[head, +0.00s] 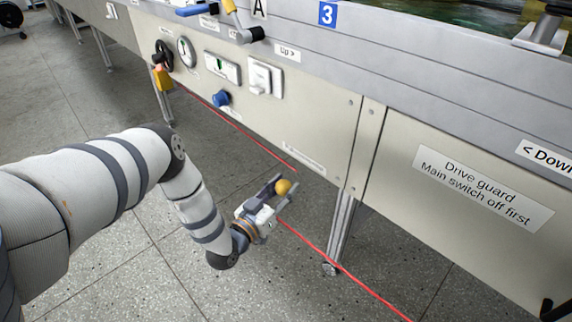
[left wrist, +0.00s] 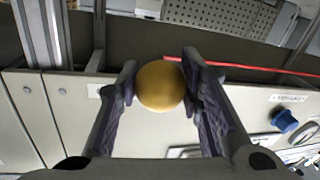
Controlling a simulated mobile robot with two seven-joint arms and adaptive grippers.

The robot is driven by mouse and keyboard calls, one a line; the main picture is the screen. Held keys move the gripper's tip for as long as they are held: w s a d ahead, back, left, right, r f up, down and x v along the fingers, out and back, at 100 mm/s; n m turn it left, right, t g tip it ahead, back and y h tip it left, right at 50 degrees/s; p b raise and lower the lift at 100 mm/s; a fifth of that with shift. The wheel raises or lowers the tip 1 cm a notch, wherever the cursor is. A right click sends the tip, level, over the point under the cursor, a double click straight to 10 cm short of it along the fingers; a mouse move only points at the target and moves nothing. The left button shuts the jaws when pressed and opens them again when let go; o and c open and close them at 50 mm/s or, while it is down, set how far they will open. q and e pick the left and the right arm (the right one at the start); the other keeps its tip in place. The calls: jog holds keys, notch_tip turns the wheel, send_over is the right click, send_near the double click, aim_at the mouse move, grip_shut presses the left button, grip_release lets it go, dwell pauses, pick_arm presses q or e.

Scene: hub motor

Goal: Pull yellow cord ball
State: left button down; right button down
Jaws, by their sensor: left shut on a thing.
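The yellow cord ball (head: 283,187) is between the fingers of my left gripper (head: 280,190), below the front panel of the machine. In the left wrist view the ball (left wrist: 161,86) sits between both fingertips of the left gripper (left wrist: 160,88), which touch its sides. A red cord (head: 318,247) runs along the underside of the machine, in line with the ball on both sides in the head view. In the left wrist view the red cord (left wrist: 260,69) reaches the ball from the right; its attachment is hidden. My right gripper is not in view.
The machine panel (head: 450,165) carries a blue knob (head: 222,98), a white switch box (head: 264,78), a gauge (head: 186,51) and a yellow padlock (head: 162,77). A metal leg (head: 341,228) stands right of the gripper. The speckled floor (head: 110,240) is otherwise open.

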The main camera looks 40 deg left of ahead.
pick_arm(q)
jog(key=c, duration=1.1)
grip_release()
jog(key=s, duration=0.4)
jog(key=s+d, duration=0.1)
jog(key=s, duration=0.7)
jog(key=shift+d, duration=0.25)
jog(key=shift+f, duration=0.1)
